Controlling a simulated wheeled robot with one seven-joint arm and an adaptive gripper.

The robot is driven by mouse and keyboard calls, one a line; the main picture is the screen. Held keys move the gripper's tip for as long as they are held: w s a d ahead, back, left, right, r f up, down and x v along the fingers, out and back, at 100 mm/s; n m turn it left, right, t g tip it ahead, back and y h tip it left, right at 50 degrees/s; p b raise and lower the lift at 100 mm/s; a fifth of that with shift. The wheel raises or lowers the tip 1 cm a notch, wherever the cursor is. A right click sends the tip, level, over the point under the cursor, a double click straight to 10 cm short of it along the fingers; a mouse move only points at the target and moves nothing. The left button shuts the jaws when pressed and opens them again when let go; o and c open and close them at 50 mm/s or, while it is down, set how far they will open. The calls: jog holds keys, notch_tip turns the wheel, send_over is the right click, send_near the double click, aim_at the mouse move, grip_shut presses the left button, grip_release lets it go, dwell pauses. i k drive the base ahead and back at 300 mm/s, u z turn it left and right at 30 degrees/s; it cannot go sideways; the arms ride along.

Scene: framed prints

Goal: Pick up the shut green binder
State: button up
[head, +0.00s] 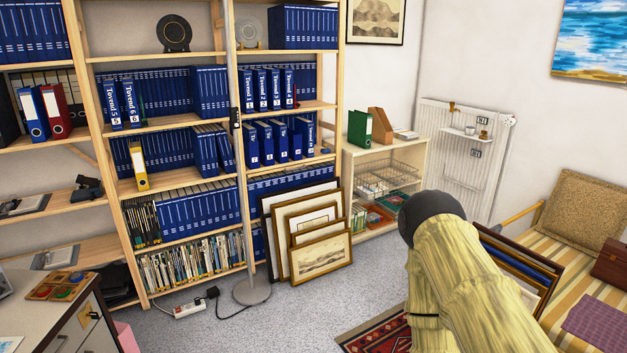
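The green binder (360,129) stands upright and looks shut on top of a low, light wooden shelf unit (386,151) against the back wall. Its spine, with a pale label and a finger hole, partly faces me. A brown magazine holder stands just to its right, close beside it. Part of my own arm rises at the lower right, well in front of the shelf unit. My gripper does not show in the head view, so its state is hidden.
A brown magazine holder (380,126) is beside the binder. Framed prints (318,240) lean on the tall bookcase, left of the low unit. A lamp base (252,291) and a power strip (190,309) are on the floor. A striped couch (570,262) is right. Grey carpet lies open centrally.

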aim_at(359, 123)
jog(key=z, duration=0.2)
jog(key=i, duration=1.95)
jog(key=z, duration=0.45)
jog(key=i, duration=3.1)
jog(key=z, duration=0.2)
